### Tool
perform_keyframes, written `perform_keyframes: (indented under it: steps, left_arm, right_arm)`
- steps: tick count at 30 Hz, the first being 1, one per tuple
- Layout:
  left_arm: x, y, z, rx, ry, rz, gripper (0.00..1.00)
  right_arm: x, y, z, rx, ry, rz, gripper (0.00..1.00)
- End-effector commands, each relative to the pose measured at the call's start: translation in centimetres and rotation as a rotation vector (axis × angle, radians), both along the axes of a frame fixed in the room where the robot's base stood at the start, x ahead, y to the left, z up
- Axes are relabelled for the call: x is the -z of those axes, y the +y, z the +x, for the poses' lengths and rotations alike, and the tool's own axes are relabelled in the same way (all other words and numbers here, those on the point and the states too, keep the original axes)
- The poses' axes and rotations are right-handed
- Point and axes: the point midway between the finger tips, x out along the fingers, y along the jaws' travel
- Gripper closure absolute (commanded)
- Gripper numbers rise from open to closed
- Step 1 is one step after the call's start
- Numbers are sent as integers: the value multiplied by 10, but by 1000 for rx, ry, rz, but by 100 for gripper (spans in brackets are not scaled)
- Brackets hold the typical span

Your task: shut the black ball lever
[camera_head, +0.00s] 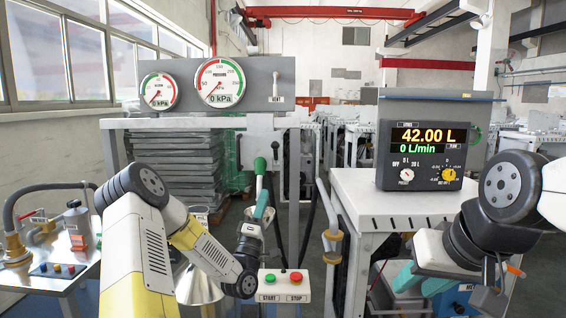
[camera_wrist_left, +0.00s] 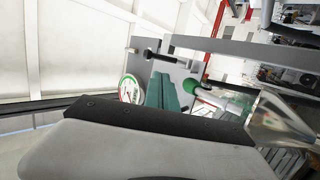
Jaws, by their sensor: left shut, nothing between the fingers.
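A small black ball (camera_head: 275,146) shows on the grey panel, just right of the upright green handle (camera_head: 260,165); I take it to be the lever's knob. The rest of that lever is hard to make out. My left gripper (camera_head: 264,202) has teal fingers, is shut and empty, and points up just below the green handle. In the left wrist view the fingers (camera_wrist_left: 162,92) are beside the green handle (camera_wrist_left: 191,85); I cannot tell if they touch. My right gripper (camera_head: 402,278) is low at the right, partly hidden, its opening unclear.
Two pressure gauges (camera_head: 219,84) and a VENT lever (camera_head: 276,84) are on the upper panel. A START/STOP box (camera_head: 283,286) stands below. A black meter (camera_head: 427,140) reading 42.00 L and 0 L/min sits on a white cabinet (camera_head: 360,187). A dark hose hangs between them.

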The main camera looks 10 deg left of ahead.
Motion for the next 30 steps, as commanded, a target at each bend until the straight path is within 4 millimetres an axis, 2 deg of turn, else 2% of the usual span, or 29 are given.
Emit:
perform_keyframes:
  steps: [14,17,30]
  left_arm:
    - [-6,0,4,0,-8,-6,100]
    - [-16,-1,14,1,-9,-5,100]
    - [-78,-9,78,-1,-9,-5,100]
  right_arm:
    - [0,0,0,0,0,0,64]
    - [0,0,0,0,0,0,64]
    - [0,0,0,0,0,0,64]
